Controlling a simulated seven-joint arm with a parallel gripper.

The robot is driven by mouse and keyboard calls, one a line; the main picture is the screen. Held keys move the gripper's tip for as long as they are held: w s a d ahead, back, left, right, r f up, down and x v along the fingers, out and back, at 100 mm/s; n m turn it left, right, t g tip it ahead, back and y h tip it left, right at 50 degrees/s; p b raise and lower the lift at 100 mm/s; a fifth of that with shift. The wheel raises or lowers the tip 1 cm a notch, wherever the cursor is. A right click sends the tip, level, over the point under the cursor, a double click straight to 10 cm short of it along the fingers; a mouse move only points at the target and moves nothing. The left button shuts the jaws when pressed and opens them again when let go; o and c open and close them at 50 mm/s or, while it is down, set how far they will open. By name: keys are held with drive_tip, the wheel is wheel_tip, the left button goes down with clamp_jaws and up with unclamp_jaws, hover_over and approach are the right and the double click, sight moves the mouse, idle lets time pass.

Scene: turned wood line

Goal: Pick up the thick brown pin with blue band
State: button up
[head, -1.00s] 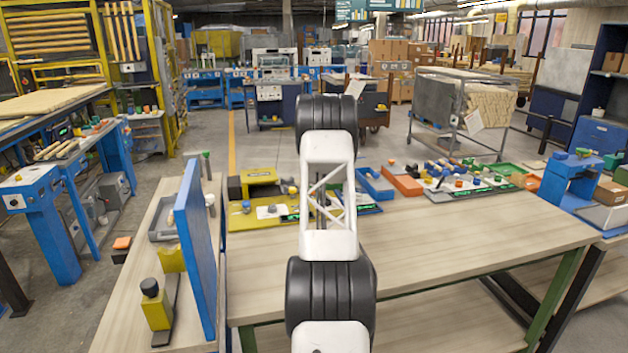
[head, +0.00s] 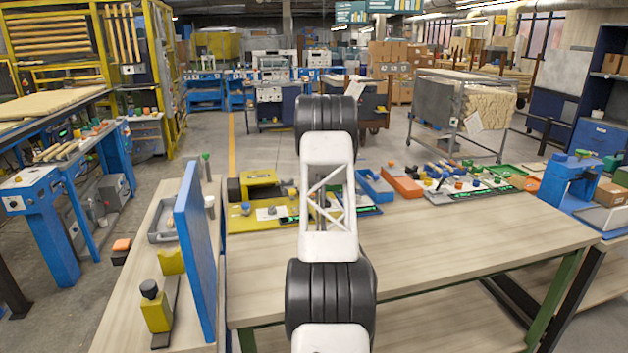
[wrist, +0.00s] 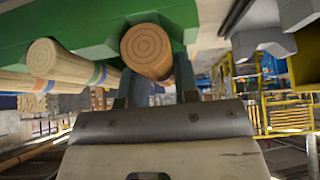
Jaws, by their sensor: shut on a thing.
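A thick brown pin (wrist: 147,48) shows in the wrist view with its round, ringed end facing the camera. My gripper (wrist: 158,84) is shut on it, one finger at each side. The pin lies against the notched edge of a green rack (wrist: 90,30); I cannot tell whether it is clear of the rack. No blue band shows on the visible part of this pin. In the head view my arm hides the gripper and the pin.
Grey bracket-like parts (wrist: 262,38) are at the upper right in the wrist view. In the head view, a blue upright panel (head: 195,250) stands on the left bench. The wooden table (head: 450,235) has a clear front, with trays of small parts along its back.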

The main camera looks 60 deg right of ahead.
drive_tip(key=shift+r, duration=1.5)
drive_tip(key=shift+s+a+r, duration=0.25)
drive_tip(key=shift+s+a, duration=1.2)
drive_tip(key=shift+a, duration=0.8)
drive_tip(key=shift+s+a+r, duration=0.2)
drive_tip(key=shift+s+a, duration=1.2)
drive_tip(key=shift+a, duration=0.85)
drive_tip(key=shift+s+a+r, duration=0.25)
drive_tip(key=shift+s+a, duration=1.2)
drive_tip(key=shift+a, duration=0.8)
